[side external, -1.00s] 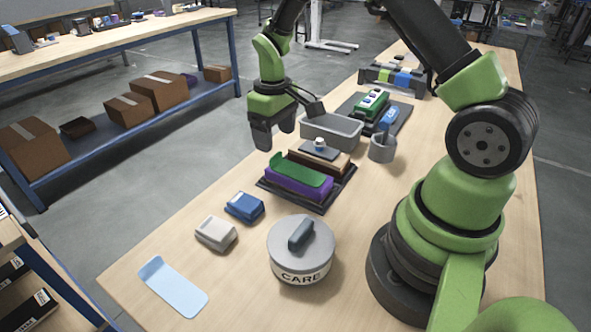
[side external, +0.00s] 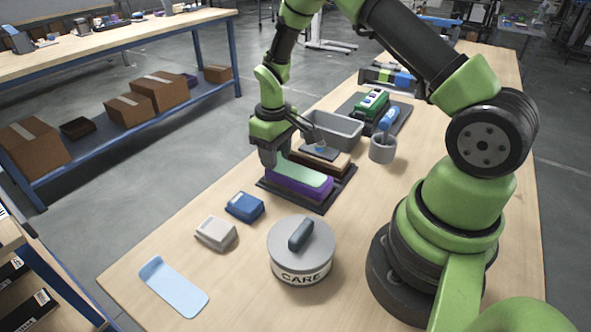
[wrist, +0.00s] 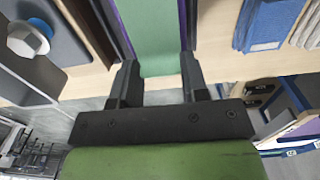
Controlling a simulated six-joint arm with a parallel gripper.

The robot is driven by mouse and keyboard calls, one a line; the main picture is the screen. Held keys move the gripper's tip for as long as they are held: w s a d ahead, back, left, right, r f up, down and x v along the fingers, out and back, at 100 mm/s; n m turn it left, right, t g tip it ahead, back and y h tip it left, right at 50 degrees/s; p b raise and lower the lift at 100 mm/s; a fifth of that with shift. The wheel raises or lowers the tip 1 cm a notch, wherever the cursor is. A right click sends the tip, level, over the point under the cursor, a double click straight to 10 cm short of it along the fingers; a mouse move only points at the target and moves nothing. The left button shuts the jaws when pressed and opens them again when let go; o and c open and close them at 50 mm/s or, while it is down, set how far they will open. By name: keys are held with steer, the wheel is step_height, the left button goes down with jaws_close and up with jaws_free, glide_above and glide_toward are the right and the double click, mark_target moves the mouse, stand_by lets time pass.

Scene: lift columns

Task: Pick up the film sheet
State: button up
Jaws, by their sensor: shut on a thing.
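A green sheet (side external: 305,177) lies on top of a purple block (side external: 312,193) on a dark tray (side external: 322,207). My gripper (side external: 272,160) is down at the sheet's left end in the side view. In the wrist view, the fingers (wrist: 158,64) stand on either side of the end of the green sheet (wrist: 158,28), shut on it. The sheet still appears to rest along the block. A pale blue sheet with a rounded tab end (side external: 174,288) lies flat on the table at the front left, apart from my gripper.
A brown block with a grey plate (side external: 320,151) stands behind the purple one. A grey bin (side external: 333,131) and a grey cup (side external: 382,150) are close behind. A blue case (side external: 244,207), a beige case (side external: 216,233) and a round lidded tin (side external: 301,254) stand in front.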

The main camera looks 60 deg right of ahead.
step_height(320, 180, up, 17)
stand_by(1.5)
